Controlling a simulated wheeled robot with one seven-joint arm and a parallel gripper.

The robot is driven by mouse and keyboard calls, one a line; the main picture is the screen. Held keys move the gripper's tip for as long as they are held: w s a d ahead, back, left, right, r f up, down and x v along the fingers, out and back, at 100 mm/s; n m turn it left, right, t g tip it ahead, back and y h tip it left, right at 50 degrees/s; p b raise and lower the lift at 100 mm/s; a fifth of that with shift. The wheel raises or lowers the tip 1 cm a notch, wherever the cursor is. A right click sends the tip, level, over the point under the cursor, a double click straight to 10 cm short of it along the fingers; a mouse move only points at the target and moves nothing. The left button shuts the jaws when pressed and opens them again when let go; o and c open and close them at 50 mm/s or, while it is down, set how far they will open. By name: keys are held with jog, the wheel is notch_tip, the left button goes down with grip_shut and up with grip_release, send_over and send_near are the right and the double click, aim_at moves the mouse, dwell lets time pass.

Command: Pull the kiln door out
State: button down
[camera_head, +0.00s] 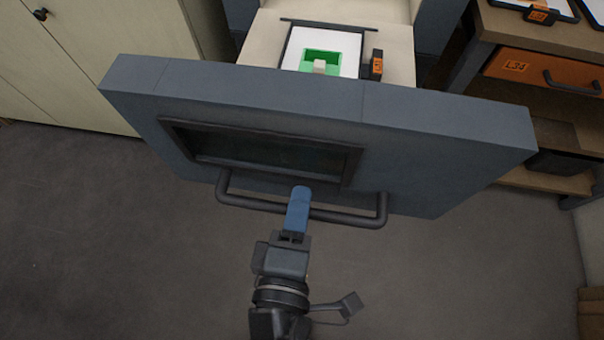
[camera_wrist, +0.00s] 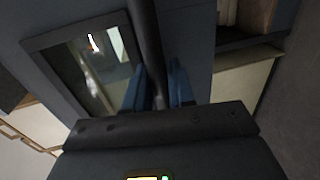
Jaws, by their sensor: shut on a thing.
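The kiln door (camera_head: 400,150) is a thick blue-grey slab with a dark window (camera_head: 262,152) in its front face. It stands out in front of a pale shelf, with a gap behind it. A dark bar handle (camera_head: 250,202) runs across the door's lower front. My gripper (camera_head: 299,208), with blue fingers, is shut on the handle near its middle. In the wrist view the handle (camera_wrist: 146,40) runs up from between the blue fingers (camera_wrist: 160,85), and the window (camera_wrist: 85,60) is beside it. The exact finger contact is partly hidden.
Behind the door, the pale shelf (camera_head: 265,38) carries a white plate (camera_head: 340,50) with a green piece (camera_head: 311,58) and an orange-marked block (camera_head: 376,65). A pale cabinet (camera_head: 120,50) stands left. A wooden bench with an orange drawer (camera_head: 540,68) stands right. The floor in front is clear.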

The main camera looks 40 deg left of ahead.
jog(key=shift+s, duration=0.1)
jog(key=c, duration=1.1)
grip_release()
jog(key=b+v, duration=0.1)
jog(key=v, duration=0.6)
jog(key=shift+s+d+b, duration=0.25)
jog(key=shift+s+b, duration=0.05)
